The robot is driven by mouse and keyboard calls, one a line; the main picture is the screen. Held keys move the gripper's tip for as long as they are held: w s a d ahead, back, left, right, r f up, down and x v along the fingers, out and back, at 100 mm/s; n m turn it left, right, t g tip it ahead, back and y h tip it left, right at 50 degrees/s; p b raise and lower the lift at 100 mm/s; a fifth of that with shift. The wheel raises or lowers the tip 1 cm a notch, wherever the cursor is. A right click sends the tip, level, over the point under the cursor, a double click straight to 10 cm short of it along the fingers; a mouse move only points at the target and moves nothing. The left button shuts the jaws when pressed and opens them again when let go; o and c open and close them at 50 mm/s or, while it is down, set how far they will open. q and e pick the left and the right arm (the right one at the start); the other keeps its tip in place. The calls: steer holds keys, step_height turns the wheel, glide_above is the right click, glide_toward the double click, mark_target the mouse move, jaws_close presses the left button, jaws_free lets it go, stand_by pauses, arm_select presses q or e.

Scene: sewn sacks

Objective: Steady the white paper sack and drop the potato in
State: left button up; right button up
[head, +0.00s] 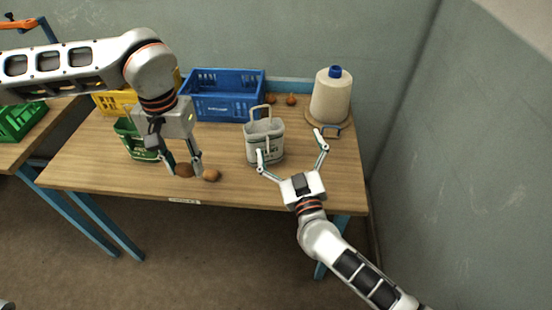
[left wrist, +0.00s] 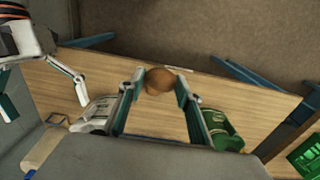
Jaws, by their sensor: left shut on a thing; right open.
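The white paper sack (head: 264,146) stands open and upright on the table, with its handles up; part of it shows in the left wrist view (left wrist: 97,113). My left gripper (head: 184,168) is shut on a brown potato (head: 184,170), low over the front of the table and left of the sack. The potato sits between the fingertips in the left wrist view (left wrist: 159,81). My right gripper (head: 289,142) is open, one fingertip in front of the sack and the other to its right. I cannot tell whether it touches the sack.
Another brown potato (head: 211,175) lies just right of my left fingers. A green sack (head: 136,143) stands behind them at left. A blue crate (head: 223,98), a yellow crate (head: 112,101), small brown round things (head: 291,100) and a thread cone (head: 331,98) line the back.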

mark_target(267, 137)
steer(key=s+a+f+m+g, duration=0.2)
steer(key=a+f+m, duration=0.1)
steer(key=x, duration=1.1)
steer(key=shift+w+a+f, duration=0.2)
steer(key=shift+f, duration=0.2)
steer(key=c, duration=1.1)
